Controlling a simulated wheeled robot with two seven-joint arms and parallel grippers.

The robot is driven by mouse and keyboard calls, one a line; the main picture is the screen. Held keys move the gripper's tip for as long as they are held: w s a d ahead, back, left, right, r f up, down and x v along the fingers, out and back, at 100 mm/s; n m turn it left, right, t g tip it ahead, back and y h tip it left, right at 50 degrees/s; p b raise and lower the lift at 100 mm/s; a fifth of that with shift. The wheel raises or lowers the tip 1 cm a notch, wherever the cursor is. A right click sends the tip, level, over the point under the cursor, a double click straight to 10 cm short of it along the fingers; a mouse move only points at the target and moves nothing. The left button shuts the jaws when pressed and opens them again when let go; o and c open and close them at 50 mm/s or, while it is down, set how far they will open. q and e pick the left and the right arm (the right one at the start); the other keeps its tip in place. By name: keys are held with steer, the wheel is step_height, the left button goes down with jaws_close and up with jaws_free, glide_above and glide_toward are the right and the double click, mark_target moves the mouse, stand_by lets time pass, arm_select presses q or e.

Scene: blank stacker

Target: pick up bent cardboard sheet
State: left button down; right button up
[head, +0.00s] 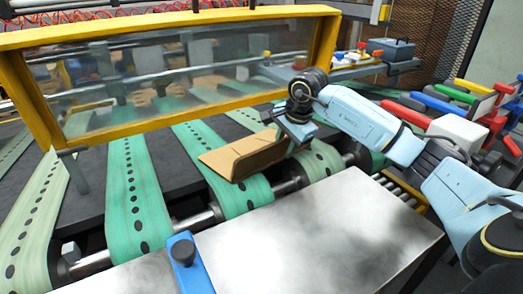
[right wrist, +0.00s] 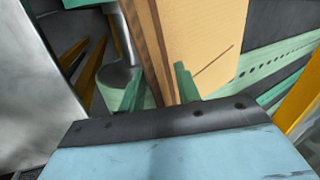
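The bent cardboard sheet (head: 240,156) is tan with a fold along it. It rests over the green belts in the middle of the head view, with one flap tilted up. My right gripper (head: 298,140) is at its right end. In the right wrist view the sheet (right wrist: 215,35) runs up from between the two green fingers (right wrist: 161,85), its brown edge between them. The fingers are partly closed and appear to pinch that edge. The fingertips are hard to make out in the head view. My left gripper is not in view.
A yellow-framed clear guard (head: 170,120) stands behind the sheet. A shiny metal table (head: 320,235) lies in front, with a blue clamp (head: 187,262) at its left. Green perforated belts (head: 135,200) run over a roller. Coloured handles (head: 450,105) stand at the right.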

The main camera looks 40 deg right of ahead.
steer(key=shift+c, duration=0.2)
jaws_close()
stand_by(0.4)
